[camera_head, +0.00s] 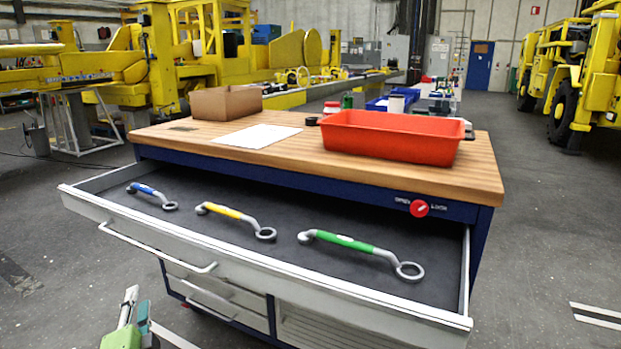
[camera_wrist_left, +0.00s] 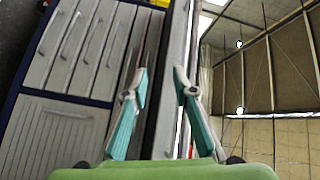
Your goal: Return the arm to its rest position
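My left gripper (camera_head: 138,305) is at the lower left of the head view, apart from the workbench and below and in front of its open drawer (camera_head: 280,262). In the left wrist view its two teal-padded fingers (camera_wrist_left: 162,85) stand apart, with nothing held between them. A grey edge of the workbench shows behind the gap. Only part of the left arm's end shows in the head view. My right gripper is in neither view.
The drawer holds a blue wrench (camera_head: 152,196), a yellow wrench (camera_head: 236,219) and a green wrench (camera_head: 360,252). A red bin (camera_head: 392,137), cardboard box (camera_head: 225,102) and white sheet (camera_head: 256,136) are on the wooden top (camera_head: 470,165).

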